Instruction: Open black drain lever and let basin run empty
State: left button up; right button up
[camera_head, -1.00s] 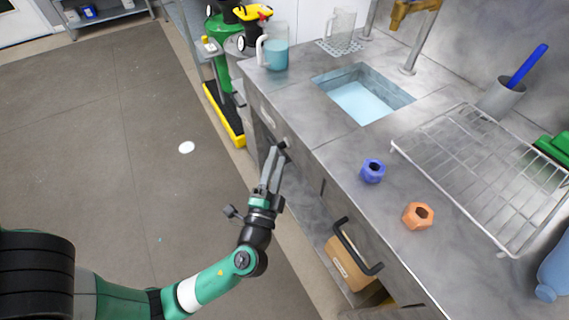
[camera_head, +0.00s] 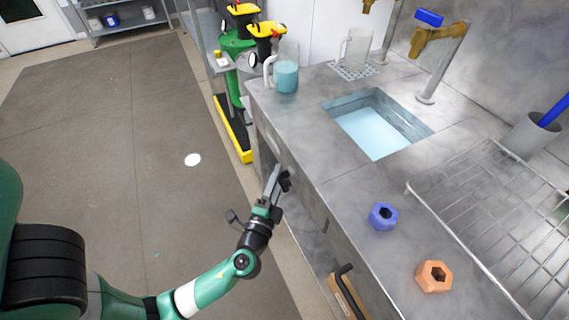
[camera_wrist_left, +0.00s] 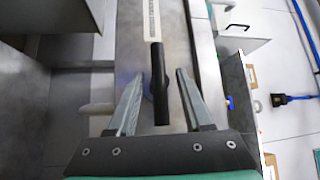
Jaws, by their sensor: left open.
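The black drain lever (camera_wrist_left: 160,85) hangs from a pale slotted plate on the counter front in the left wrist view. My left gripper (camera_wrist_left: 160,75) is open, with one finger on each side of the lever and visible gaps between. In the head view my left gripper (camera_head: 277,174) is at the counter front, below the sink, and the dark lever (camera_head: 285,182) shows at its fingertips. The basin (camera_head: 418,128) is sunk in the grey counter and holds pale blue water (camera_head: 373,132). My right gripper is not in view.
A jug (camera_head: 286,78) of blue liquid stands at the counter's left end. A blue nut (camera_head: 383,216), an orange nut (camera_head: 434,276) and a wire rack (camera_head: 490,205) lie on the counter. A brass tap (camera_head: 436,38) stands behind the basin. Open floor (camera_head: 130,150) is left.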

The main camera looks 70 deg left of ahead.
pick_arm(q)
jog(key=shift+w+a, duration=0.35)
jog(key=shift+a, duration=0.05)
jog(key=shift+s+d, duration=0.1)
jog(key=shift+c, duration=0.6)
grip_shut()
